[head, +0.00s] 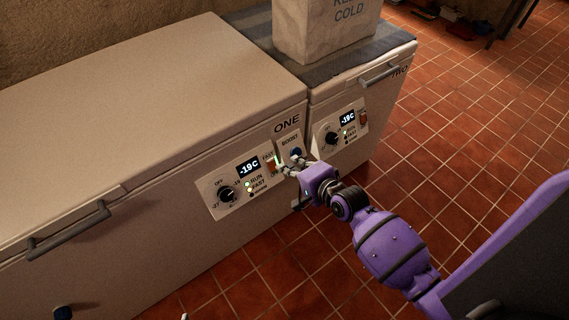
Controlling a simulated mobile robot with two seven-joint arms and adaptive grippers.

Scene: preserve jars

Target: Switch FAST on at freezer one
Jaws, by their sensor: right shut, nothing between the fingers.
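Freezer one (130,110) is the large pale chest marked ONE, with its lid shut. Its front panel (215,207) has a black dial (227,194), a display (248,168) reading -19C, and RUN, FAST and a third lamp. The RUN lamp (247,184) glows green; the FAST lamp (249,190) also looks bright. The orange-red FAST switch (270,166) is at the panel's upper right. My right gripper (282,167) is shut and empty, its fingertips close beside the switch's right side. I cannot tell whether they touch it.
A BOOST plate (289,141) with a dark blue knob sits just above my right gripper. Freezer two (388,88) stands to the right with a similar panel. A bag marked COLD (320,35) rests on top of it.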

